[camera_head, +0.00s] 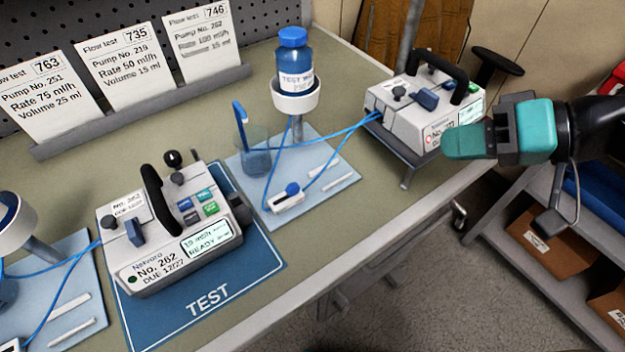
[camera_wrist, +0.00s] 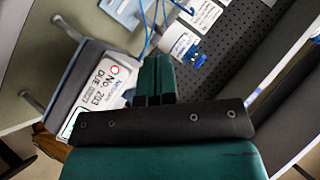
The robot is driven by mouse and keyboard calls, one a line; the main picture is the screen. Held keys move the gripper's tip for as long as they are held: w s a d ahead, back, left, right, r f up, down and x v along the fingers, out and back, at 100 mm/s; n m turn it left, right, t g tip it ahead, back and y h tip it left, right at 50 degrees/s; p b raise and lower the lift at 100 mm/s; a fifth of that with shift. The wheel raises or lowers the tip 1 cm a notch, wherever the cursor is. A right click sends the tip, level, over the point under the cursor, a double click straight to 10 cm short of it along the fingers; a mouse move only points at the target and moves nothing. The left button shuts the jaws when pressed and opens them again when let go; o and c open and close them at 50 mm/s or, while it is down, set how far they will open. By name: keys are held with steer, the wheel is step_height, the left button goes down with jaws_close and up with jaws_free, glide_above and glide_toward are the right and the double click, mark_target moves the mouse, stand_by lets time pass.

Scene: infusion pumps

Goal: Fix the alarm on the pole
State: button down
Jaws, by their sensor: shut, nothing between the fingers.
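A white pump (camera_head: 425,100) with a black handle sits on a small grey shelf (camera_head: 400,150) beside the pole (camera_head: 408,35). Its front shows a red ring and a green screen, partly hidden by my gripper. In the wrist view this pump (camera_wrist: 105,85) reads No. 203 and lies left of my fingers. Blue tubing (camera_head: 335,133) runs from its left side to the bench set. My gripper (camera_head: 462,142), with teal fingers, is shut and empty in front of the pump's right part. Its fingertips also show in the wrist view (camera_wrist: 157,70); I cannot tell whether they touch the pump.
Pump No. 262 (camera_head: 165,235) sits on a blue TEST mat (camera_head: 215,300), its screen reading READY. A blue-capped bottle (camera_head: 294,65) stands in a white holder above a tray (camera_head: 330,185) with a beaker (camera_head: 254,155). Test cards (camera_head: 125,60) stand behind. A cart (camera_head: 540,215) stands right.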

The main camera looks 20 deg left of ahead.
steer(key=shift+a+r, duration=0.1)
steer(key=p, duration=0.9)
glide_toward(293, 189)
steer(key=w+a, duration=0.4)
steer(key=shift+w+a, duration=0.15)
steer(key=shift+a, duration=0.2)
steer(key=shift+s+a+f, duration=0.25)
steer(key=shift+s+f, duration=0.1)
steer(key=shift+f, duration=0.2)
steer(key=shift+s+a+f, duration=0.2)
steer(key=shift+s+f, duration=0.2)
steer(key=shift+f, duration=0.2)
steer(key=shift+s+a+f+p, duration=0.3)
steer(key=shift+f, duration=0.2)
